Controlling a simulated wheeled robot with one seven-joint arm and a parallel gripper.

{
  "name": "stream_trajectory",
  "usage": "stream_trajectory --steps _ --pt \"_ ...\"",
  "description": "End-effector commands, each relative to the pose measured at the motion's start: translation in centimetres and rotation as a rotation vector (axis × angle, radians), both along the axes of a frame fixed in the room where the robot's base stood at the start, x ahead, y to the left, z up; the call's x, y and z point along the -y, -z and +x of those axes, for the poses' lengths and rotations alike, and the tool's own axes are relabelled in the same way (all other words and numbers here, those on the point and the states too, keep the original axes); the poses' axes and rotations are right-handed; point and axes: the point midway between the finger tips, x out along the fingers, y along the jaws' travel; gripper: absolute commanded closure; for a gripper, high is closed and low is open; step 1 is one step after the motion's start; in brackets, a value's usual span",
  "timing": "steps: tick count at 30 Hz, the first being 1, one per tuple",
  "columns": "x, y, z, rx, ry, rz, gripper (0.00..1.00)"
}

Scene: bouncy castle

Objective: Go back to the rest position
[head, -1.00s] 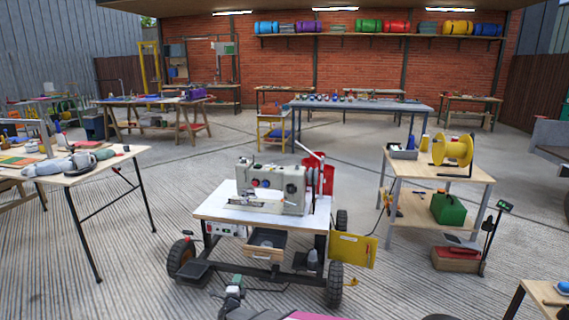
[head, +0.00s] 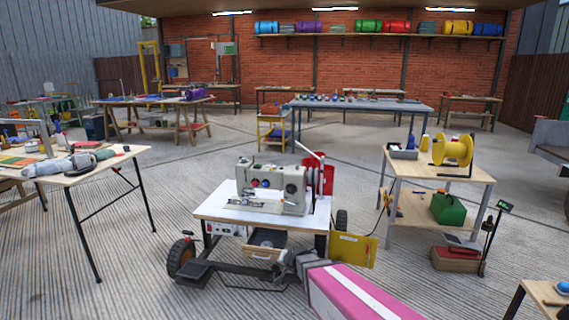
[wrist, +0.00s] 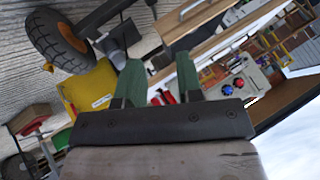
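My gripper (wrist: 158,64) shows in the wrist view with two green fingers apart and nothing held between them. In the head view my pink and white arm comes in from the bottom centre, with its end low in front of the sewing cart (head: 214,209). The fingers cannot be made out there. On the cart's white top stands a pale sewing machine (head: 292,181). Under it a small wooden drawer (head: 264,250) stands open. The wrist view shows a wooden front with a metal handle (wrist: 191,10) beyond the fingers, and part of the sewing machine (wrist: 246,80) at right.
A yellow panel (head: 355,250) stands at the cart's right side, close to my arm. A black wheel (head: 181,257) is at its left. A shelf table (head: 420,171) with a yellow spool stands right, and a workbench (head: 110,171) left.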

Motion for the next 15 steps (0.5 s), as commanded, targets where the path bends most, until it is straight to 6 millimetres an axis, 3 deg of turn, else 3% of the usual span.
stream_trajectory --steps 1,9,15 --pt "2.4 -1.2 -1.9 -0.051 -0.03 -0.05 0.67" --pt "13.0 -5.2 -11.1 -0.385 -0.207 -0.295 0.67" --pt "17.6 -7.4 -15.9 -0.559 -0.276 -0.38 0.67"
